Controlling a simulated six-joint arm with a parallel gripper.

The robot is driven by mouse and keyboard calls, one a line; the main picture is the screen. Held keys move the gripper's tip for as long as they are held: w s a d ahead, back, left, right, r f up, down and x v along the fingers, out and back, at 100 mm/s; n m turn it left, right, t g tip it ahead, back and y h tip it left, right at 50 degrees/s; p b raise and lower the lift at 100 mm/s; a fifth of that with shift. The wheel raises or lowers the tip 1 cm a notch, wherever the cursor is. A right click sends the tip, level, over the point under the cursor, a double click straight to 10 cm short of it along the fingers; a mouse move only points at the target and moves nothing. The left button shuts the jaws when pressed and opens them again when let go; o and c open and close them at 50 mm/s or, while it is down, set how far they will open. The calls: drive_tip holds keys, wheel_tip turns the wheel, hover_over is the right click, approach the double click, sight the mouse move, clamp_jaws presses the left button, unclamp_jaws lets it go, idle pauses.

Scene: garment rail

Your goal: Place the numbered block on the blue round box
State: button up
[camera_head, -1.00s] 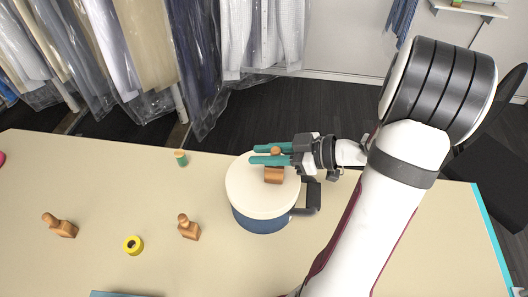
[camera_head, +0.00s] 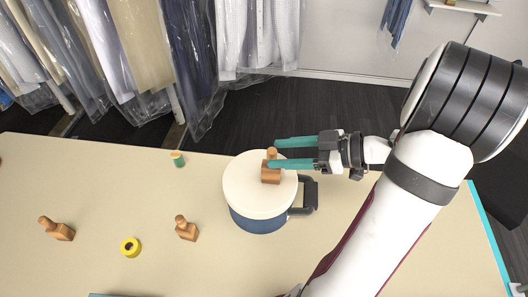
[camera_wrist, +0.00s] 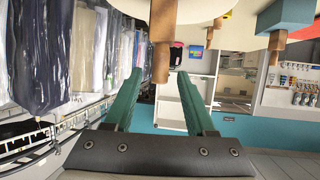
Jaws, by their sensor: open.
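The blue round box (camera_head: 262,222) stands on the table with a white lid and a dark side handle. A wooden block with a knob (camera_head: 270,174) stands upright on the lid, near its right rear part. No number is readable on it. My gripper (camera_head: 280,153) is open, its teal fingers at knob height, tips close to the knob. In the wrist view the block (camera_wrist: 162,58) shows between and beyond the finger tips (camera_wrist: 160,74), with gaps on both sides. Whether a finger touches it cannot be told in the head view.
Two similar wooden blocks (camera_head: 57,230) (camera_head: 187,230) stand on the table (camera_head: 110,190) at the left. A yellow tape roll (camera_head: 131,247) lies between them. A small green-topped cylinder (camera_head: 178,159) stands near the rear edge. Bagged garments (camera_head: 190,60) hang behind the table.

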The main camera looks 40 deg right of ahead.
drive_tip(key=v, duration=0.6)
drive_tip(key=w+d+r+m+h, duration=0.2)
drive_tip(key=w+r+m+h, duration=0.15)
drive_tip(key=w+h, duration=0.35)
drive_tip(key=w+d+r+m+h, duration=0.2)
drive_tip(key=w+r+m+h, duration=0.1)
drive_tip(key=w+m+h, duration=0.4)
drive_tip(key=s+a+f+g+y, duration=0.2)
drive_tip(key=s+a+g, duration=0.1)
drive_tip(key=s+a, duration=0.4)
drive_tip(key=s+a+f+m+g+y, duration=0.1)
drive_tip(key=s+a+f+g+y, duration=0.2)
drive_tip(key=s+a, duration=0.5)
drive_tip(key=s+a+f+m+g+y, duration=0.1)
drive_tip(key=s+a+g, duration=0.4)
drive_tip(key=a, duration=0.9)
wheel_tip(320, 180, down, 3)
drive_tip(key=s+y, duration=0.1)
drive_tip(key=s, duration=0.1)
drive_tip(key=shift+s+r+y, duration=0.25)
drive_tip(key=shift+y, duration=0.15)
